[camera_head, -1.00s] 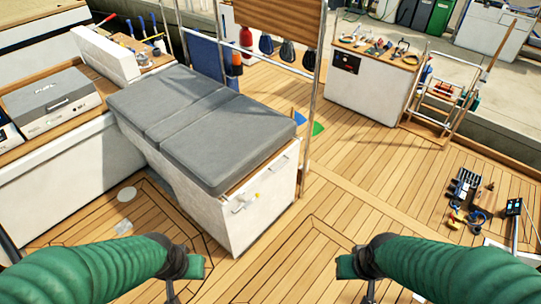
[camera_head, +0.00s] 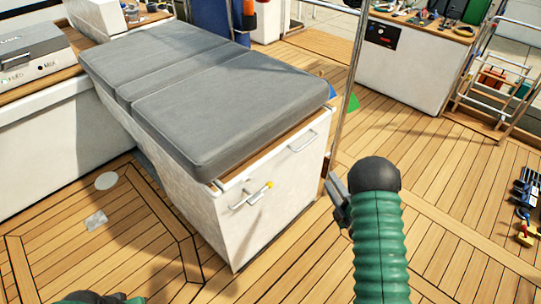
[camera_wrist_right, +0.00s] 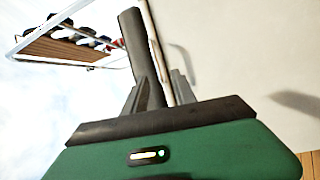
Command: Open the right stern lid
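The white stern locker (camera_head: 285,195) has a grey cushioned top in sections; its nearest section (camera_head: 235,105) lies flat and closed over a wooden rim. A metal handle (camera_head: 303,143) and a latch with a yellow tip (camera_head: 250,195) are on its end face. My right gripper (camera_head: 334,190) is just right of that end face, apparently apart from it. In the right wrist view, its fingers (camera_wrist_right: 163,88) are spread with a gap, facing the dark cushion edge (camera_wrist_right: 135,45) and white face (camera_wrist_right: 235,60). My left gripper is mostly cut off at the bottom left.
A metal post (camera_head: 353,75) rises beside the locker's right corner. A white cabinet (camera_head: 400,65) with tools and a metal ladder (camera_head: 490,85) stand at the back right. Loose tools (camera_head: 525,205) lie at the far right. The teak deck in front is clear.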

